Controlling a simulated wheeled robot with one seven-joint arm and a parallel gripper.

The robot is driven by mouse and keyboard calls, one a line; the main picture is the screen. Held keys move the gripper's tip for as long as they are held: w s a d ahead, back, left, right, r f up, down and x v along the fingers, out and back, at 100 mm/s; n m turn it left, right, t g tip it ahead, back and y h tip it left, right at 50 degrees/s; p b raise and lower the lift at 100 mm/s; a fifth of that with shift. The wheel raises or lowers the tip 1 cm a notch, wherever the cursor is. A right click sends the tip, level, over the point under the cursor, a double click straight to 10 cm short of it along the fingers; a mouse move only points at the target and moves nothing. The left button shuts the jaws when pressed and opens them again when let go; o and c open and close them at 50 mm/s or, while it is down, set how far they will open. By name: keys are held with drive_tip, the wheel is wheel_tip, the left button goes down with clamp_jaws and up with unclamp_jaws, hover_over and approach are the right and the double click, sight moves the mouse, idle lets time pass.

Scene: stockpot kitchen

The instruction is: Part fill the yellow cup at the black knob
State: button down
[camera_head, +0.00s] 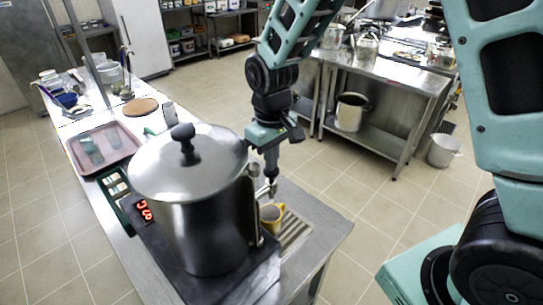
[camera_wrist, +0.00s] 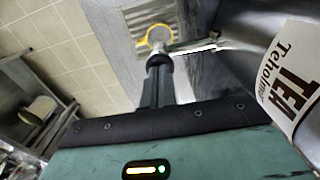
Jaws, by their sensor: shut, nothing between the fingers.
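The yellow cup (camera_head: 272,215) stands upright on the ribbed drip grate, beside the right side of the steel stockpot (camera_head: 200,220). The wrist view shows its yellow rim (camera_wrist: 160,36) just past the fingertips, under the metal tap (camera_wrist: 192,46) that sticks out from the pot. My gripper (camera_head: 271,180) points down beside the pot at the tap, above the cup. Its fingers (camera_wrist: 158,72) are shut with nothing between them. A dark rounded piece, seemingly the black knob (camera_wrist: 158,61), is at the fingertips; contact is unclear. The cup's contents cannot be made out.
The pot's lid has a black handle (camera_head: 183,140). A red digital display (camera_head: 144,210) is left of the pot. A pink tray (camera_head: 77,160) and a wooden board (camera_head: 140,107) lie farther back. Open floor is to the right.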

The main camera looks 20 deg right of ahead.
wheel_tip(320, 180, down, 2)
drive_tip(key=shift+b, duration=0.8)
drive_tip(key=shift+s+r, duration=0.1)
drive_tip(key=shift+s+f, duration=0.15)
drive_tip(key=shift+f, duration=0.05)
idle(1.1)
